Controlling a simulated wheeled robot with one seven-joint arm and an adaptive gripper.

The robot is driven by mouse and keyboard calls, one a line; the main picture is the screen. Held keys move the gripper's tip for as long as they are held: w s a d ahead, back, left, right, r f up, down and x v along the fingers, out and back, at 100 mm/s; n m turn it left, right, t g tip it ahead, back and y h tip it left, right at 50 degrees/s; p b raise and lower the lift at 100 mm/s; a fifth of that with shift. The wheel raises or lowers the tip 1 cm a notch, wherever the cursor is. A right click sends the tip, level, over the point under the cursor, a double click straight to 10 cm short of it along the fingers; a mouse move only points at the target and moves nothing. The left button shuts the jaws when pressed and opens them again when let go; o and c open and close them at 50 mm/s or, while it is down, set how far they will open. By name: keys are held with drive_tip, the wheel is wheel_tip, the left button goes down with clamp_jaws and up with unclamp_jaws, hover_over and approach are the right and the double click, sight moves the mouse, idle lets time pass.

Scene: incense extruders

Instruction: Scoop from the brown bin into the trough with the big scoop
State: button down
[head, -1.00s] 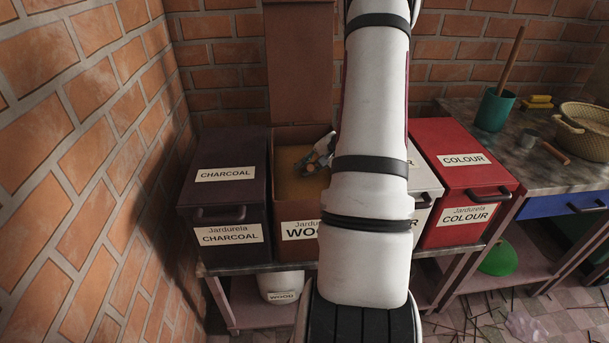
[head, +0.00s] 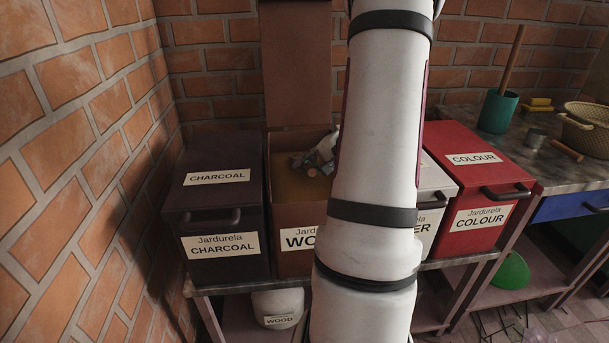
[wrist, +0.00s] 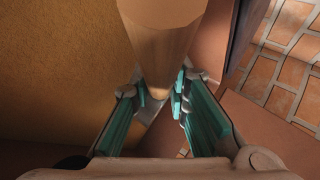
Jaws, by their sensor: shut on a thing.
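The brown bin (head: 290,221), labelled WOOD, stands open with its lid raised, and brown powder (head: 300,184) lies inside. The powder also fills the left of the wrist view (wrist: 55,80). My gripper (head: 312,160) is at the bin's opening, partly hidden behind my arm. In the wrist view, my gripper (wrist: 160,97) is shut on a thick wooden handle (wrist: 162,32), which I take as the big scoop's. The scoop's bowl is hidden. I cannot make out the trough in any view.
The closed charcoal bin (head: 215,200) stands left of the brown bin, close to the brick wall (head: 80,160). A white bin (head: 437,190) and a red colour bin (head: 480,190) stand to the right. A worktop (head: 560,170) holds a green pot (head: 498,112) and a basket (head: 590,138).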

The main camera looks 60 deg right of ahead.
drive_tip(key=shift+b, duration=0.8)
drive_tip(key=shift+r+t+b, duration=0.1)
drive_tip(key=shift+t+b, duration=0.2)
drive_tip(key=shift+b, duration=0.1)
drive_tip(key=shift+n+t+h, duration=0.6)
drive_tip(key=shift+t+h, duration=0.2)
drive_tip(key=shift+h, duration=0.1)
drive_tip(key=a+r+b, duration=0.1)
drive_tip(key=r, duration=0.2)
drive_tip(key=s+a+r+b, duration=0.1)
drive_tip(key=r+b, duration=0.1)
drive_tip(key=s+r+b, duration=0.1)
drive_tip(key=r, duration=0.2)
drive_tip(key=shift+s+a+r+b, duration=0.25)
drive_tip(key=shift+a+r+b, duration=0.05)
drive_tip(key=shift+a, duration=0.1)
drive_tip(key=s+a+r, duration=0.1)
drive_tip(key=s+a, duration=0.1)
drive_tip(key=s+a+r+b, duration=0.1)
drive_tip(key=a+r, duration=0.1)
drive_tip(key=shift+s+a+r, duration=0.15)
drive_tip(key=shift+s+a, duration=0.05)
drive_tip(key=shift+s, duration=0.15)
drive_tip(key=shift+s+a+r+t, duration=0.15)
drive_tip(key=shift+s+a+r, duration=0.3)
drive_tip(key=shift+s+a, duration=0.2)
drive_tip(key=shift+s+a+r+t, duration=0.15)
drive_tip(key=shift+s+a+r, duration=0.3)
drive_tip(key=shift+a, duration=0.25)
